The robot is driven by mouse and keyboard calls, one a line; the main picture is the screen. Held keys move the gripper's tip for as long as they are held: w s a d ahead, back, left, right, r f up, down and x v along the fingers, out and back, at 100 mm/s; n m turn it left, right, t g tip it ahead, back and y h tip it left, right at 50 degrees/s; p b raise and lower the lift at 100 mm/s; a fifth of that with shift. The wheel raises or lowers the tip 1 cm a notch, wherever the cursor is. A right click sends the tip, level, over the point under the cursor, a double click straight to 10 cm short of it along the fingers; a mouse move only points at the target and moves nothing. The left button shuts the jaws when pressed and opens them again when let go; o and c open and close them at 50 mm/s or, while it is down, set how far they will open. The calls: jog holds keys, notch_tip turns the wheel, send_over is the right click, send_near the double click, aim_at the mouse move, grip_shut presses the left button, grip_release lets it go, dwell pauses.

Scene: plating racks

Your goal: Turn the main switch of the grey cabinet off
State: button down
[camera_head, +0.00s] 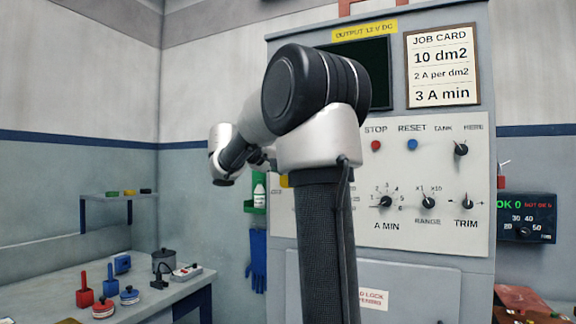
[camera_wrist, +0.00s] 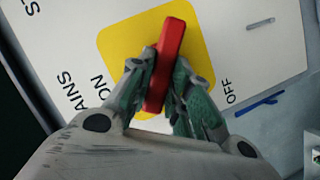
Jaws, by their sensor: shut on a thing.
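The main switch has a red bar handle (camera_wrist: 167,62) on a yellow square plate (camera_wrist: 120,45), seen in the wrist view. The handle stands nearly upright in that picture, leaning a little to the right at the top. "MAINS" and "ON" are printed to the left of the plate and "OFF" to the lower right. My gripper (camera_wrist: 162,82) is shut on the red handle, one finger on each side. In the head view the grey cabinet (camera_head: 440,265) stands at the centre right, and my arm hides the switch and most of the gripper.
The cabinet's panel has a red STOP button (camera_head: 376,146), a blue RESET button (camera_head: 412,145) and several black knobs. A workbench (camera_head: 150,305) at the left holds red and blue items. Blue gloves (camera_head: 258,262) hang beside the cabinet.

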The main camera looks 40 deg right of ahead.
jog(key=shift+w+f+n+g+h, duration=0.2)
jog(key=shift+n+h, duration=0.25)
jog(key=shift+n, duration=0.55)
jog(key=shift+s+f+n+g+h, duration=0.15)
jog(key=shift+f+n+h, duration=0.25)
jog(key=shift+n, duration=0.6)
jog(key=shift+w+f+n+g+h, duration=0.15)
jog(key=shift+n+h, duration=0.4)
jog(key=shift+n, duration=0.45)
jog(key=c, duration=1.3)
grip_release()
jog(key=a, duration=1.2)
